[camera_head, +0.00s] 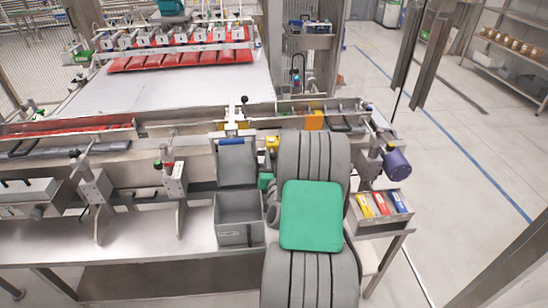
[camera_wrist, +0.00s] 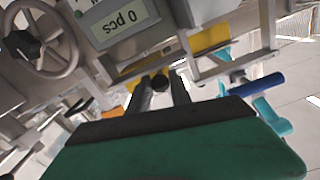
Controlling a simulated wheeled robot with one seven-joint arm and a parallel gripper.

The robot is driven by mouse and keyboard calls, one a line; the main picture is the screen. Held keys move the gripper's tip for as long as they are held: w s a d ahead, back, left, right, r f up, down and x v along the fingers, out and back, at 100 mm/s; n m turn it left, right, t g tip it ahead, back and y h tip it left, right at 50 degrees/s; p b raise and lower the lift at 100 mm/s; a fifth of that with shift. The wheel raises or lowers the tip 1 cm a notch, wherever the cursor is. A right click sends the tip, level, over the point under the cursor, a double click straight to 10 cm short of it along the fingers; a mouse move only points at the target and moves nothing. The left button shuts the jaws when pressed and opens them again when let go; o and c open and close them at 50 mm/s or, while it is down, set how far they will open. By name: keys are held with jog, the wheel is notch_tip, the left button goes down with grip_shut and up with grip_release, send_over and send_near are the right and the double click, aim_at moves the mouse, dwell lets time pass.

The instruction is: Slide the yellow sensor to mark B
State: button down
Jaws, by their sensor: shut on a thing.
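The yellow sensor (camera_head: 272,143) is a small yellow block at the front rail of the machine, just left of my grey arm in the head view. In the wrist view a yellow part (camera_wrist: 207,38) shows behind the fingers, partly hidden. My gripper (camera_wrist: 160,88) has its dark fingers on either side of a dark round knob, which seems to belong to the sensor, and is shut on it. In the head view my arm hides the fingers. I cannot make out mark B in either view.
A grey bin (camera_head: 239,217) hangs left of my arm. A tray with red, yellow and blue items (camera_head: 381,205) and a purple motor knob (camera_head: 396,164) are at right. A handwheel (camera_wrist: 40,40), a display reading "0 pcs" (camera_wrist: 122,20) and a blue handle (camera_wrist: 257,84) surround the fingers.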

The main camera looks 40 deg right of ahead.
jog(key=shift+w+a, duration=0.35)
jog(key=shift+a, duration=0.15)
jog(key=c, duration=1.3)
grip_release()
jog(key=shift+w+a, duration=0.1)
jog(key=shift+a, duration=0.05)
jog(key=b+v, duration=0.4)
jog(key=v, duration=0.3)
jog(key=shift+s+a, duration=0.2)
jog(key=shift+s, duration=0.2)
